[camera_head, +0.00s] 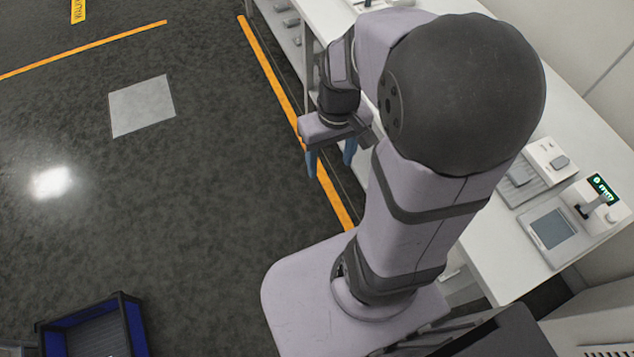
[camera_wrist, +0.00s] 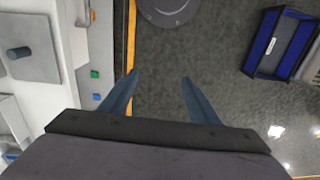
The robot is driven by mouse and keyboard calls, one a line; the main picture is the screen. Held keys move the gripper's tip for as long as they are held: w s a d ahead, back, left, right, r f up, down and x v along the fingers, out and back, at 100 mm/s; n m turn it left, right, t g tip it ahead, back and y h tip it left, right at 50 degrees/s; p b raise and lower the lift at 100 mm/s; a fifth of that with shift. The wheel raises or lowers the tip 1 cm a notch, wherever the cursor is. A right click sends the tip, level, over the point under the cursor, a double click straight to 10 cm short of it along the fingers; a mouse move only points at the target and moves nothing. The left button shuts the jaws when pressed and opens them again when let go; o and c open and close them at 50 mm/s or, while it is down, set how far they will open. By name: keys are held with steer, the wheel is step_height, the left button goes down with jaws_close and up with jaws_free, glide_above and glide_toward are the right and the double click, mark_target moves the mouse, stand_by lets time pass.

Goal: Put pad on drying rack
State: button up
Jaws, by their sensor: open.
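My gripper (camera_head: 331,168) is open and empty, with its two blue fingers pointing down over the floor beside the bench's left edge. In the wrist view my gripper (camera_wrist: 160,76) has nothing between its fingers, only dark floor. I cannot pick out the pad for certain in either view. A ridged grey tray-like unit (camera_head: 520,188) lies on the white bench at the right; I cannot tell whether it is the drying rack. My arm hides part of the bench.
The white bench (camera_head: 510,262) also carries a device with a green display (camera_head: 603,188). A blue-and-black crate (camera_head: 125,322) stands on the floor; it also shows in the wrist view (camera_wrist: 262,45). A pale flat square (camera_head: 142,105) lies on the otherwise open floor.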

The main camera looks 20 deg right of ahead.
steer(key=s+a+f, duration=0.1)
steer(key=s+a, duration=0.2)
steer(key=a, duration=0.2)
steer(key=shift+s+f, duration=0.15)
steer(key=shift+s, duration=0.2)
step_height(320, 180, down, 39)
steer(key=b, duration=3.9)
